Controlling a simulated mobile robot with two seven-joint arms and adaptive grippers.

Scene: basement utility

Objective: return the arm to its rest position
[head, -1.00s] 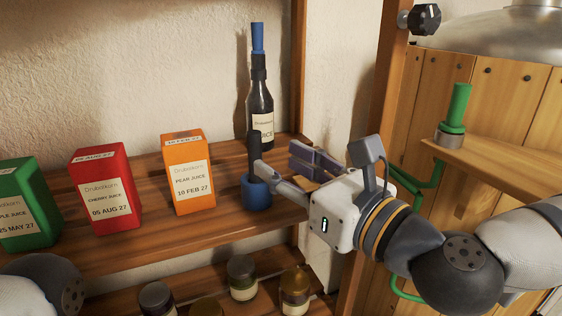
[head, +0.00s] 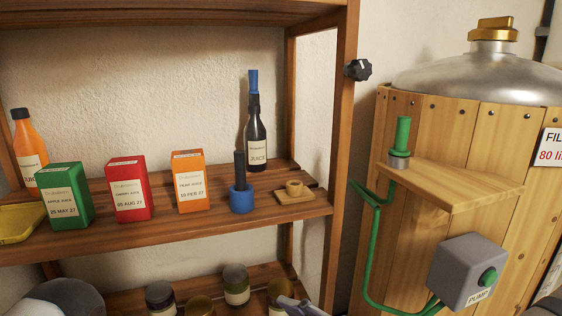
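My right gripper (head: 294,305) shows only as grey finger parts at the bottom edge, in front of the jars on the lower shelf. Whether its fingers are apart or together cannot be made out, and the rest of the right arm is out of frame. A rounded grey link of my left arm (head: 62,298) shows at the bottom left corner. My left gripper is not in view. On the upper shelf (head: 150,236), a blue cup-like holder with a dark upright piece (head: 241,199) stands beside a small wooden block with a ring (head: 295,191). Neither is touched by a gripper.
Green (head: 65,195), red (head: 127,189) and orange (head: 189,181) cartons, a dark bottle (head: 256,140), an orange bottle (head: 29,148) and a yellow tray (head: 20,223) are on the upper shelf. Jars (head: 236,284) stand below. A wooden vat (head: 425,135) with a pump box (head: 469,271) is right.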

